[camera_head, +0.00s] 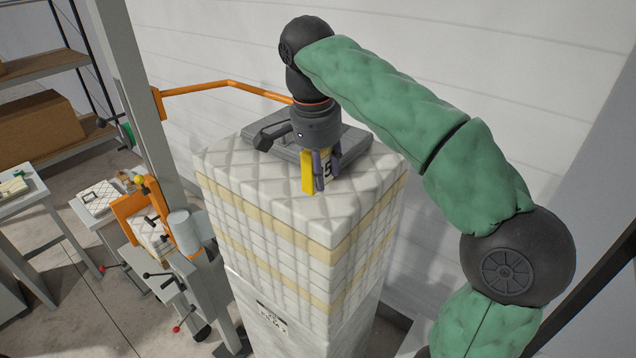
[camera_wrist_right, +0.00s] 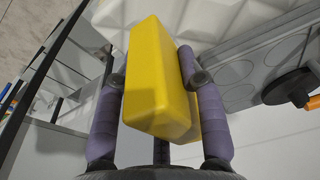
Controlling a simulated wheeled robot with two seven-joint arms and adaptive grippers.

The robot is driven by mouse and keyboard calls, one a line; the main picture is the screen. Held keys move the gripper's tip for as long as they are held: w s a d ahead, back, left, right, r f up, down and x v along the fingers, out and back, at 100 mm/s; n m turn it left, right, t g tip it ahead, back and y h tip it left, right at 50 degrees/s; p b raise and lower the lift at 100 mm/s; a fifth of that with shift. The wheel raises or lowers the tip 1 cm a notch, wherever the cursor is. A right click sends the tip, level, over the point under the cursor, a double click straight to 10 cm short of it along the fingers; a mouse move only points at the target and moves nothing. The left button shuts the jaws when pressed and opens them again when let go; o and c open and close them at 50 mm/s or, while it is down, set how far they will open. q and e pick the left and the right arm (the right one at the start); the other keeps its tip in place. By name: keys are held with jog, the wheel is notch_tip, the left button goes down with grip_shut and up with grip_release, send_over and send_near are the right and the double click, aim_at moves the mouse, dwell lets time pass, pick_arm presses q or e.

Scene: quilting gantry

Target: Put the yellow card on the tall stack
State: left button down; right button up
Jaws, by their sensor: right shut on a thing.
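The yellow card (camera_head: 307,172) is a thick yellow block between the fingers of my right gripper (camera_head: 318,173). It fills much of the right wrist view (camera_wrist_right: 158,80), where the purple-grey fingers close on it from both sides. The tall stack (camera_head: 300,262) is white quilted padding with cream bands. The card stands upright over the stack's top, near its front middle. I cannot tell whether its lower end touches the quilted top. My left gripper is not in view.
A grey flat device (camera_head: 352,145) lies on the back of the stack's top, close behind my gripper. An orange bar (camera_head: 225,86) runs from a grey post (camera_head: 137,80) towards it. Benches with a clamp fixture (camera_head: 150,225) stand at left. The stack's front top is bare.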

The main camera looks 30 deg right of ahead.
jog(key=shift+w+f, duration=0.3)
jog(key=shift+w, duration=0.05)
jog(key=f, duration=0.1)
jog(key=w+f, duration=0.1)
jog(key=shift+f, duration=0.3)
jog(key=shift+s+f, duration=0.1)
jog(key=shift+f, duration=0.65)
jog(key=shift+f, duration=0.2)
jog(key=o, duration=1.1)
jog(key=shift+r, duration=0.1)
jog(key=shift+o, duration=0.2)
